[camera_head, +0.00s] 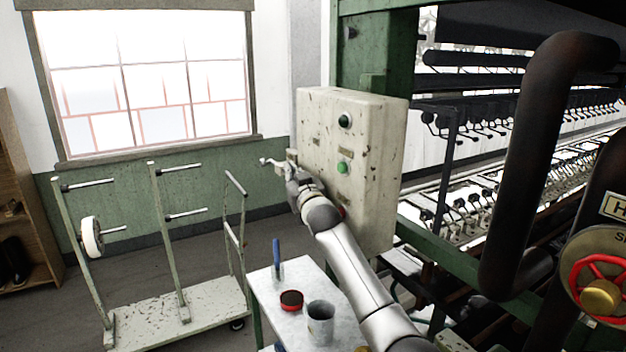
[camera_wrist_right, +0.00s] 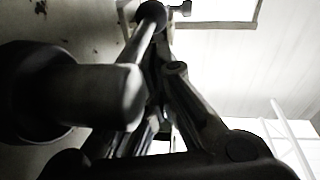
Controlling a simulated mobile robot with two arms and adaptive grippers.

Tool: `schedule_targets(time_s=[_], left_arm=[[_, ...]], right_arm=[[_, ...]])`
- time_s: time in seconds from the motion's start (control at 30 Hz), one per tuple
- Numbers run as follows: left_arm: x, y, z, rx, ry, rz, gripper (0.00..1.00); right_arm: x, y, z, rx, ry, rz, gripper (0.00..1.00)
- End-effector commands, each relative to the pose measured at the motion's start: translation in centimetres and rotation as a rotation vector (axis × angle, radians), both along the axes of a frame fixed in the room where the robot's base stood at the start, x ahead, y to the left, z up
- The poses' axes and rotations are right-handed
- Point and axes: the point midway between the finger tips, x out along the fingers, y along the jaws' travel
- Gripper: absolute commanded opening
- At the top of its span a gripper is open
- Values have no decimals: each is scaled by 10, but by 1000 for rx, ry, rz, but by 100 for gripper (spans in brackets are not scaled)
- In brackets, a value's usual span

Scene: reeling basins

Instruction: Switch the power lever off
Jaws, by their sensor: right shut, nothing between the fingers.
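The pale, chipped control box (camera_head: 370,150) stands upright on the green machine frame, with green buttons on its front. A small lever-like metal part (camera_head: 269,162) sticks out to the left beside the box's left edge. I take it for the power lever, but its setting is hard to read. My right gripper (camera_head: 292,174) is at that left edge, just below and right of this part. Its fingers are shut and empty. In the right wrist view the dark gripper (camera_wrist_right: 160,85) fills the middle. Whether it touches the lever I cannot tell. My left gripper is out of view.
A red button (camera_head: 341,211) shows partly behind my right arm. A small white table (camera_head: 262,292) below holds a grey cup (camera_head: 320,322), a red-topped tin (camera_head: 291,300) and a blue-handled tool (camera_head: 277,255). A wheeled rack (camera_head: 195,305) stands left; floor between is open.

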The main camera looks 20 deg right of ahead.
Motion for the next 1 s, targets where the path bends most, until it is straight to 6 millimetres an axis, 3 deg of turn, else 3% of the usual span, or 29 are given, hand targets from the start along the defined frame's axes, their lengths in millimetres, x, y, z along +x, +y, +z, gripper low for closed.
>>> schedule_targets(time_s=[0.37,0.47,0.7,0.77,1.0], left_arm=[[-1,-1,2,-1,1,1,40],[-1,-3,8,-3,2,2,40],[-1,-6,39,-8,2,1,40],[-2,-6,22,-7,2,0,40],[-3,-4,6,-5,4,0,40]], right_arm=[[0,0,1,1,1,1,0],[0,0,10,1,0,0,0],[2,0,50,2,-1,-2,0],[-6,0,44,1,-3,-1,0],[-33,4,70,0,-5,-1,0]])
